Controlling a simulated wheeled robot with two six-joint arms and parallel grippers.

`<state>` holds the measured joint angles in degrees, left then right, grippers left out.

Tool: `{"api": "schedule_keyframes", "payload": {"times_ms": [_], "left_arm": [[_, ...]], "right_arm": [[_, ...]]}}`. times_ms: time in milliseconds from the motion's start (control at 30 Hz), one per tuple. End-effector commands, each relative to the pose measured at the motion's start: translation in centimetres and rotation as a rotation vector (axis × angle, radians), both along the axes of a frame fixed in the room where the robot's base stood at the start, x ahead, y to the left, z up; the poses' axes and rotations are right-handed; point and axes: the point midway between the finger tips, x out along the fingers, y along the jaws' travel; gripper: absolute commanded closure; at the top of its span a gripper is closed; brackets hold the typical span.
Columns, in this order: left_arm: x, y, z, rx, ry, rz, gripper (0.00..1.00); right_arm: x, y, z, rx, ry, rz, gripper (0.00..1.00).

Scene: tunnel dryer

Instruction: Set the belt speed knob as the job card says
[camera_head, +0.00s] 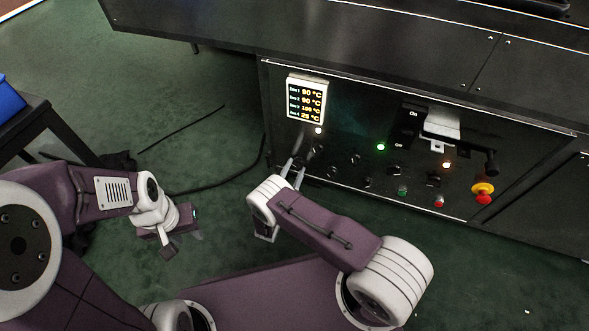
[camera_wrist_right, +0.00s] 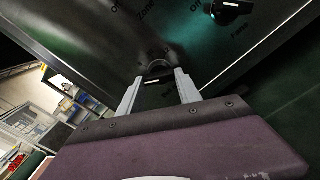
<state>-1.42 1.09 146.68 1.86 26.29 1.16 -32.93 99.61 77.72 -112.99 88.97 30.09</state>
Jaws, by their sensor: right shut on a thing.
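The control panel (camera_head: 345,185) on the dark machine carries several small black knobs, among them one at its middle (camera_head: 355,159). My right gripper (camera_head: 297,167) reaches the panel's lower left, below the display. In the right wrist view its two grey fingers (camera_wrist_right: 156,95) are shut on a dark knob (camera_wrist_right: 155,69) with a pale mark. Its label is not readable, so I cannot tell which knob it is. My left gripper (camera_head: 181,243) hangs over the green floor, away from the panel; its jaw opening is unclear. I see no job card.
A lit display (camera_head: 306,98) shows zone temperatures. A green lamp (camera_head: 380,147), a large lever switch (camera_head: 440,124) and a red-yellow emergency stop (camera_head: 483,192) sit further right. Another knob (camera_wrist_right: 230,10) is beside the held one. A black cable (camera_head: 215,183) lies on the floor.

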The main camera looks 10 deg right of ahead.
Motion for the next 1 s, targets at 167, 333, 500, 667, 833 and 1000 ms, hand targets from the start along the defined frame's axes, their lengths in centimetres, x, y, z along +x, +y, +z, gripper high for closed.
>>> {"api": "schedule_keyframes", "payload": {"times_ms": [167, 333, 500, 667, 833, 1000], "left_arm": [[0.0, 0.0, 0.0, 0.0, 0.0, 0.0, 0.64], [0.0, 0.0, 0.0, 0.0, 0.0, 0.0, 0.64], [0.0, 0.0, 0.0, 0.0, 0.0, 0.0, 0.64], [0.0, 0.0, 0.0, 0.0, 0.0, 0.0, 0.64], [0.0, 0.0, 0.0, 0.0, 0.0, 0.0, 0.64], [0.0, 0.0, 0.0, 0.0, 0.0, 0.0, 0.64]], "right_arm": [[-0.06, 0.03, -0.12, -0.036, 0.027, 0.002, 1.0], [-0.07, 0.03, -0.13, -0.049, 0.036, 0.002, 1.0], [-0.08, 0.03, -0.13, -0.052, 0.037, 0.002, 1.0], [-0.08, 0.03, -0.13, -0.052, 0.037, 0.002, 1.0], [-0.06, 0.01, -0.11, -0.052, 0.036, 0.002, 0.37], [-0.03, 0.0, -0.07, -0.05, 0.035, 0.001, 0.37]]}}
